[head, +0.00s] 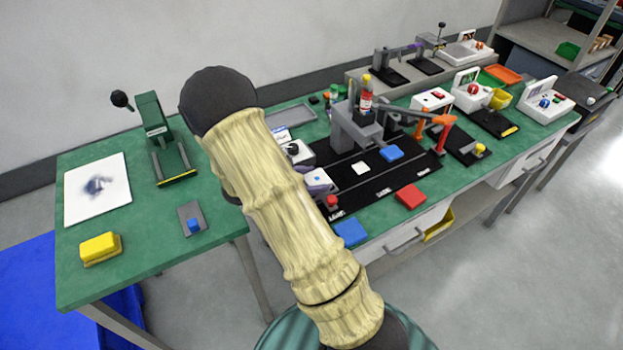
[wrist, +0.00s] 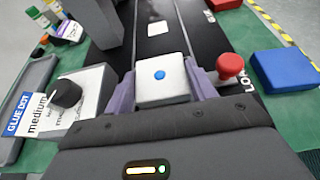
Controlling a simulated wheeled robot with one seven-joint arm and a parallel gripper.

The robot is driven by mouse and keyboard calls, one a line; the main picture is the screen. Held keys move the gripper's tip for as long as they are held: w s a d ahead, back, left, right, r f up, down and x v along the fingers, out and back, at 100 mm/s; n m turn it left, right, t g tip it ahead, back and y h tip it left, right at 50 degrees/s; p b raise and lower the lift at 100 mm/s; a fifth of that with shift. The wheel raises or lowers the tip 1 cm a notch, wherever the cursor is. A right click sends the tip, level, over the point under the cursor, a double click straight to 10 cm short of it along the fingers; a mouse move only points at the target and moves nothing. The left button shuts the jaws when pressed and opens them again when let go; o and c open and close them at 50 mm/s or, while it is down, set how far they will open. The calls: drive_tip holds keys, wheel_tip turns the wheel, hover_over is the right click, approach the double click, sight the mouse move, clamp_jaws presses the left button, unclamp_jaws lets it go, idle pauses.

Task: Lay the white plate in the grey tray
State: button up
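A white plate (wrist: 161,80) with a blue dot is between the two purple fingers of my gripper (wrist: 162,88) in the wrist view, with a finger against each side. It appears above the near end of the black strip, and the gap beneath it cannot be judged. The plate also shows in the head view (head: 318,178), beside my arm, which hides most of my gripper there. The grey tray (head: 292,117) lies on the green table behind the strip, and part of it shows at the left of the wrist view (wrist: 32,88).
A plain white square (head: 361,168) lies on the black strip. A red block (head: 410,196) is at the front edge.

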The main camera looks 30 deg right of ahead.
drive_tip(key=o, duration=0.4)
drive_tip(key=shift+f, duration=0.1)
drive_tip(key=shift+a+f+b, duration=0.1)
drive_tip(key=shift+f+b, duration=0.1)
drive_tip(key=shift+b, duration=0.15)
drive_tip(key=v, duration=1.7)
drive_tip(key=shift+w+a+r, duration=0.1)
